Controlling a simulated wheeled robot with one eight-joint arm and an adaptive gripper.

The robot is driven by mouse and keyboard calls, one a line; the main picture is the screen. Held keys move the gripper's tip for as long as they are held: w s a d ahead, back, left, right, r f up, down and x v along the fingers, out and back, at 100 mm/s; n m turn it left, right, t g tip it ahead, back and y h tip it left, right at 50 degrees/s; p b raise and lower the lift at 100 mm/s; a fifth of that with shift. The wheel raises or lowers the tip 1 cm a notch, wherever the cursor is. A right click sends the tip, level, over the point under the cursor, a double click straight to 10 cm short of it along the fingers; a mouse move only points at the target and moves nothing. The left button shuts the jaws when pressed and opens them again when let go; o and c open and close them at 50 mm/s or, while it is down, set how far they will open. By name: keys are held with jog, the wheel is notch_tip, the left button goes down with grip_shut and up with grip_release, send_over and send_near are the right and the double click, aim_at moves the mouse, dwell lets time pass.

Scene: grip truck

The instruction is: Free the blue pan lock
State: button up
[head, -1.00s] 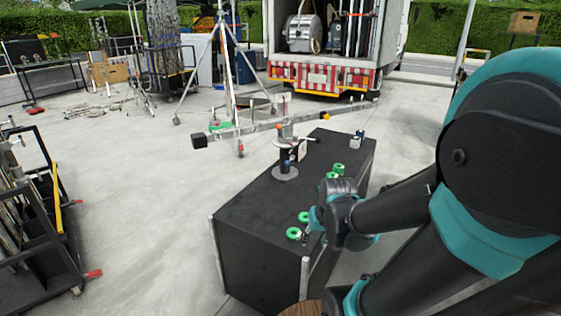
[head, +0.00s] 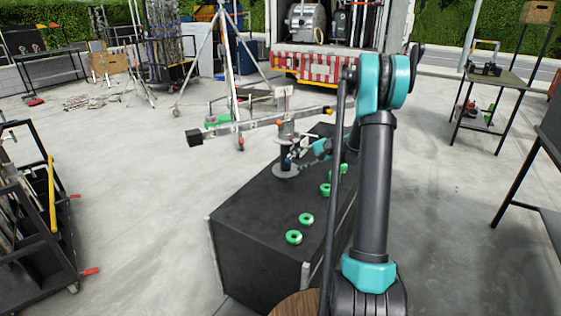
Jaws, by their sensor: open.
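The blue pan lock (head: 289,158) is a small blue spot on the side of the dark post of the camera-arm mount (head: 286,170). The mount stands upright on the black case. My gripper (head: 294,159) has its tips close to the right side of the post, at about the lock's height. It is open. It is too small in the picture to tell whether it touches the lock. A long horizontal bar (head: 245,126) with a black end block crosses above, by the silver head of the mount.
Several green rings, such as the front one (head: 293,237), lie on the black case (head: 245,215). A tripod (head: 232,60) and a truck (head: 322,62) stand behind. A cart (head: 35,230) is at left, a table (head: 492,82) at right. The floor left of the case is clear.

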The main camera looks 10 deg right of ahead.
jog(key=w+d+f+m+t+y, duration=0.25)
jog(key=w+d+f+y, duration=0.35)
jog(key=w+d+f, duration=0.4)
jog(key=r+x, duration=0.1)
jog(key=x, duration=1.5)
jog(key=shift+w+g, duration=0.2)
jog(key=shift+g, duration=0.25)
jog(key=shift+a, duration=0.1)
grip_shut()
